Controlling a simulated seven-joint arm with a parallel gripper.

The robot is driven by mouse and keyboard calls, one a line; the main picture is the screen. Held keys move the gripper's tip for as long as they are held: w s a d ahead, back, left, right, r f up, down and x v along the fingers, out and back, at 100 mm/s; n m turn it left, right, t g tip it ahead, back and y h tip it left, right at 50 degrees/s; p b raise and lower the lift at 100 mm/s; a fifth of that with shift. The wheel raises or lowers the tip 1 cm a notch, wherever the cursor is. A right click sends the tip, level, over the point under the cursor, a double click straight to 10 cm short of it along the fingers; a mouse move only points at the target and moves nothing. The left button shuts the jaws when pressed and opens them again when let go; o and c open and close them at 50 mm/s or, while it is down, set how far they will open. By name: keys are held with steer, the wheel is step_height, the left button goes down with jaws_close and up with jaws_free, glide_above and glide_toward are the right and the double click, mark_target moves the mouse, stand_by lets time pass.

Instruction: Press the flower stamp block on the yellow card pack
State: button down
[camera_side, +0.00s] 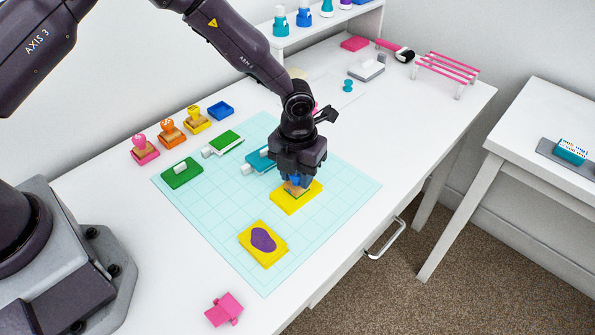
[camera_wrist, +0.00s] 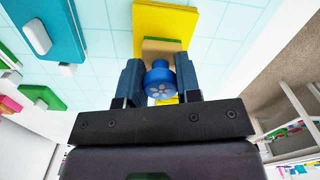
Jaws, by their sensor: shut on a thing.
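The flower stamp block has a blue knob with a pale flower mark and a tan wooden base; it shows in the wrist view (camera_wrist: 160,82) and, mostly covered, in the side view (camera_side: 297,189). My gripper (camera_side: 295,180) points down and is shut on the blue knob, with one finger on each side in the wrist view (camera_wrist: 160,75). The yellow card pack (camera_side: 308,198) lies flat on the mat directly under the stamp, and also shows in the wrist view (camera_wrist: 165,20). The stamp base is at the pack's top; whether it touches cannot be told. The stamp's underside is hidden.
A yellow block with a purple patch (camera_side: 263,241) lies nearer on the teal grid mat (camera_side: 220,210). Ink pads with stamps (camera_side: 172,132), a blue pad (camera_side: 221,110) and green pads (camera_side: 182,172) are at left. A pink piece (camera_side: 224,309) lies at the front edge. A shelf (camera_side: 330,22) stands behind.

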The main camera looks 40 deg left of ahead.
steer(key=shift+s+a+f, duration=0.1)
steer(key=shift+s+f, duration=0.05)
steer(key=shift+f, duration=0.05)
steer(key=c, duration=1.4)
jaws_free()
jaws_close()
steer(key=shift+r, duration=3.15)
steer(key=shift+s+a, duration=0.25)
steer(key=shift+s, duration=0.7)
steer(key=shift+s+a, duration=0.3)
steer(key=shift+s, duration=0.6)
steer(key=shift+s+a, duration=0.25)
steer(key=shift+s, duration=0.7)
